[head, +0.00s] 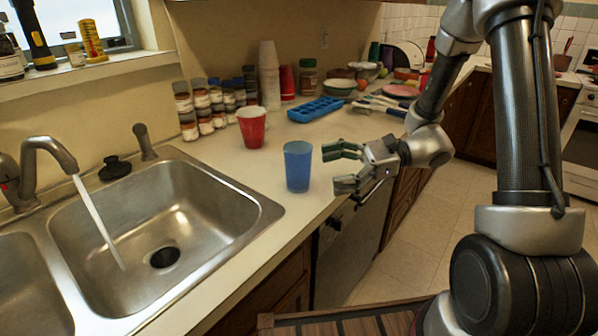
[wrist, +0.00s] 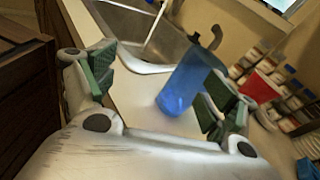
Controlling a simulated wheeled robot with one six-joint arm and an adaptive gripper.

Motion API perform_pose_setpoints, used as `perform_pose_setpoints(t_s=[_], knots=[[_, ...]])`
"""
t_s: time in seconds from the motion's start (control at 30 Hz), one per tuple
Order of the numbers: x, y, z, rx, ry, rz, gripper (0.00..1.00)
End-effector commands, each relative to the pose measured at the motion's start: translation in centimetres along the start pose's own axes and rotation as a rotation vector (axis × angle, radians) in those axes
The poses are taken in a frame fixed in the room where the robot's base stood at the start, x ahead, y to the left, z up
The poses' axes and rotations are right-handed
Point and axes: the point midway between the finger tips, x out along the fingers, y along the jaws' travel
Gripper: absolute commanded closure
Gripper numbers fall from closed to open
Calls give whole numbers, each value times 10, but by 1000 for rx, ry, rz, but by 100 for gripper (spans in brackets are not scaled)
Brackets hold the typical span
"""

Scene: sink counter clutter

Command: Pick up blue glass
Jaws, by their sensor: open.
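The blue glass (head: 298,166) stands upright on the counter between the sink and my gripper. My gripper (head: 338,168) is open and level, just right of the glass in the head view, with its fingers pointing left toward it. In the wrist view the blue glass (wrist: 187,84) is ahead of the gripper (wrist: 158,98). It lies between the two fingers but nearer the right one, which overlaps its right edge in the picture. I cannot tell whether that finger touches the glass.
A red cup (head: 251,127) stands behind the glass, near several spice jars (head: 212,108). A blue tray (head: 315,109) lies farther back. The sink (head: 160,215), with running water, is at left. The counter's front edge is close below my gripper.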

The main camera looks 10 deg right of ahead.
Motion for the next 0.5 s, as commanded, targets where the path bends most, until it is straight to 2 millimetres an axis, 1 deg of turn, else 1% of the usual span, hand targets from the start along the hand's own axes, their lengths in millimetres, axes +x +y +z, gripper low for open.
perform_pose_setpoints(t_s=[0.03,0.1,0.2,0.33,0.5], knots=[[2,-11,-12,54,-39,-50,14],[4,-25,-23,107,-82,-109,14],[5,-37,-34,152,-119,-165,14],[13,-45,-38,173,-137,-192,14],[33,-49,-35,172,-137,-191,14]])
